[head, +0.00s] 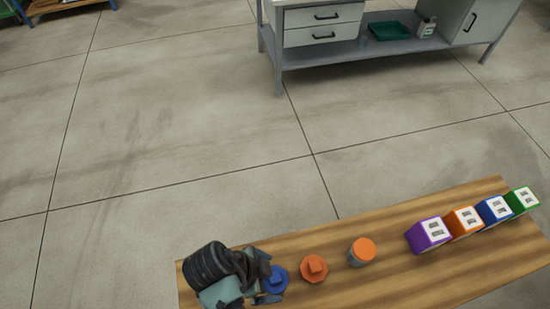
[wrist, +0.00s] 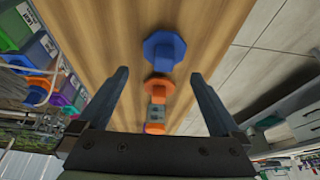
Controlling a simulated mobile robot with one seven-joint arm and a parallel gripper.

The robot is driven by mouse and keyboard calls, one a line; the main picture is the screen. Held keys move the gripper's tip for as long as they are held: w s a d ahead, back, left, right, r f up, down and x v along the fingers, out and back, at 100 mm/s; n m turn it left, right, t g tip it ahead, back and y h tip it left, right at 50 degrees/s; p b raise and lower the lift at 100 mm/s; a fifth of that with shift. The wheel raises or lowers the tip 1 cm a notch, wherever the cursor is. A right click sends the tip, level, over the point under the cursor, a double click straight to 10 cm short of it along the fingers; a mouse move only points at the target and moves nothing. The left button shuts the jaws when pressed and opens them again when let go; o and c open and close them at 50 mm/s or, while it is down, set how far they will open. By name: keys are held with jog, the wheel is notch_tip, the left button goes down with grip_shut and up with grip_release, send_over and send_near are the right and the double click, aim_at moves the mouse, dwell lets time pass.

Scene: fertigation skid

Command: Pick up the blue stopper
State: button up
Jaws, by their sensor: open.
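The blue stopper (head: 276,279), with a wide base and a raised grip, sits on the wooden bench top (head: 400,262) near its left end. My gripper (head: 268,278) is open close beside it, partly covering its left side in the head view. In the wrist view the blue stopper (wrist: 164,50) lies beyond the fingertips of my gripper (wrist: 159,75), roughly centred between them. Nothing is held. I cannot tell the height of the fingers above the bench.
An orange stopper (head: 314,268) and a grey jar with an orange top (head: 361,252) stand to the right. Purple (head: 428,235), orange (head: 464,222), blue (head: 494,210) and green (head: 522,200) boxes line the right end. A grey workbench (head: 360,52) stands behind, across open floor.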

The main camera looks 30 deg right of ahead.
aim_at(273, 278)
jog(key=shift+w+a+x, duration=0.15)
jog(key=shift+w+x, duration=0.05)
jog(key=shift+x, duration=1.3)
jog(key=shift+w+a+x, duration=0.15)
jog(key=shift+x, duration=1.3)
jog(key=shift+f, duration=0.2)
jog(key=shift+c, duration=0.2)
jog(key=c, duration=1.1)
